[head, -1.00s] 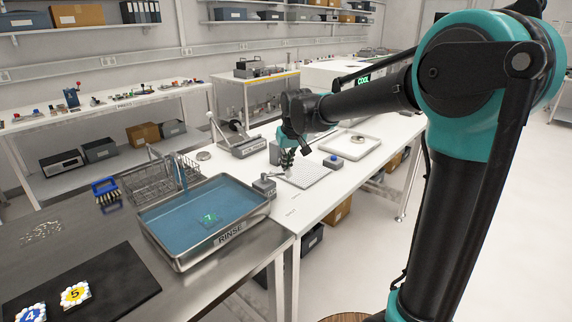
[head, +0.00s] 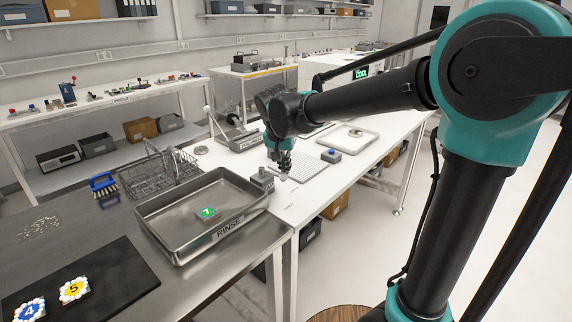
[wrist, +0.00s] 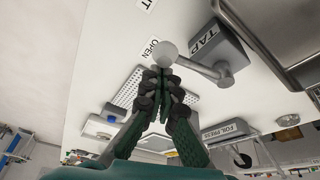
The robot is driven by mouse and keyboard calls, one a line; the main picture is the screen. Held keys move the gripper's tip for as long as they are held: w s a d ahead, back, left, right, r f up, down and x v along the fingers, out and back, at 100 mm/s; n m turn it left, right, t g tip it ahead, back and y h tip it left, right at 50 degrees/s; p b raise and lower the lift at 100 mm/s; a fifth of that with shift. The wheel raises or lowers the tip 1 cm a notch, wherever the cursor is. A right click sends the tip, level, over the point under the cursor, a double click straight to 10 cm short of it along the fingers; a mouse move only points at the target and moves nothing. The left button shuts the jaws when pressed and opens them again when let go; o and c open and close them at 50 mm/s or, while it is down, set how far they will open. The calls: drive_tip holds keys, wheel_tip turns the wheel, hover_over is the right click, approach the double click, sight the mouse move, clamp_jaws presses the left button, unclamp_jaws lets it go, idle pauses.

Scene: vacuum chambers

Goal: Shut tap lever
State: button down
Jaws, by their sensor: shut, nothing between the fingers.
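The tap (head: 262,180) is a small grey box at the right end of the rinse tray. In the wrist view, its box (wrist: 218,48) carries a TAP label. Its lever (wrist: 197,66) ends in a pale round knob (wrist: 168,53) beside the OPEN label (wrist: 150,47) on the bench. A second label, cut off and ending in T, lies at the top edge. My gripper (wrist: 163,76) is shut and empty, its tips close to the knob; I cannot tell whether they touch. In the head view, my gripper (head: 283,172) is low over the bench just right of the tap.
The metal RINSE tray (head: 170,243) shows no water and holds a green piece marked 7 (head: 207,213). A wire basket (head: 160,175) stands behind it. The foil press (head: 237,138), a perforated plate (head: 305,167) and a blue-button box (head: 331,156) stand beyond my gripper.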

drive_tip(key=shift+s+a, duration=0.25)
drive_tip(key=shift+s, duration=0.5)
idle(0.3)
drive_tip(key=shift+w+d+r, duration=0.1)
drive_tip(key=shift+w+d, duration=0.05)
drive_tip(key=shift+w, duration=0.15)
wheel_tip(320, 180, up, 10)
idle(0.4)
drive_tip(key=shift+s, duration=0.1)
